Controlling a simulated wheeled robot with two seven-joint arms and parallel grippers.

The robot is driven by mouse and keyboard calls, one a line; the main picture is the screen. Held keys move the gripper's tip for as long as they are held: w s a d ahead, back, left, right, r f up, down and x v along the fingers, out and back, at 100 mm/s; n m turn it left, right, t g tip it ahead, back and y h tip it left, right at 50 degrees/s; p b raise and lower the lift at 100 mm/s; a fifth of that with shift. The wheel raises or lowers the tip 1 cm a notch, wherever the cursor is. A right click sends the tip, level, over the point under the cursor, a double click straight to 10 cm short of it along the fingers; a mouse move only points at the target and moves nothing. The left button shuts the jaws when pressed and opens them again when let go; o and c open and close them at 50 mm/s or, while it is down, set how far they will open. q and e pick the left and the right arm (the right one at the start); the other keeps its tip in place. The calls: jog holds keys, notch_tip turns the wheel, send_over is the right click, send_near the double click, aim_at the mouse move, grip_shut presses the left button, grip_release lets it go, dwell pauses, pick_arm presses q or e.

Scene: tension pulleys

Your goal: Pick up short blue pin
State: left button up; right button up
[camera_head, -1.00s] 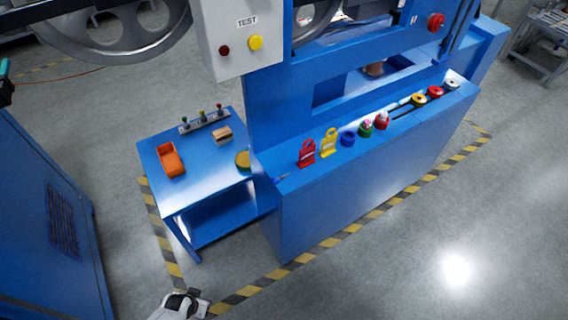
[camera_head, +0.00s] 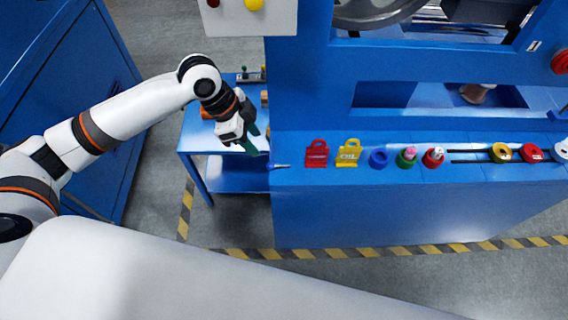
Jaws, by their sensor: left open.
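A small thin blue piece (camera_head: 280,166), which looks like the short blue pin, lies at the left end of the blue machine's ledge. Its fine shape is too small to tell. My left gripper (camera_head: 254,142), with dark green fingers, is open and points down and right, just up and left of that piece and apart from it in the picture. No object shows between its fingers. My right gripper is not in view.
Along the ledge (camera_head: 330,180) stand a red tag (camera_head: 317,154), a yellow tag (camera_head: 348,153), a blue ring (camera_head: 378,159) and several coloured round parts. A blue side table (camera_head: 199,140) is partly behind my left arm. A large blue cabinet (camera_head: 70,85) stands at the left.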

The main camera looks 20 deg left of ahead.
aim_at(273, 164)
pick_arm(q)
jog(key=shift+x, duration=5.05)
jog(key=shift+s+d+r, duration=0.1)
grip_shut()
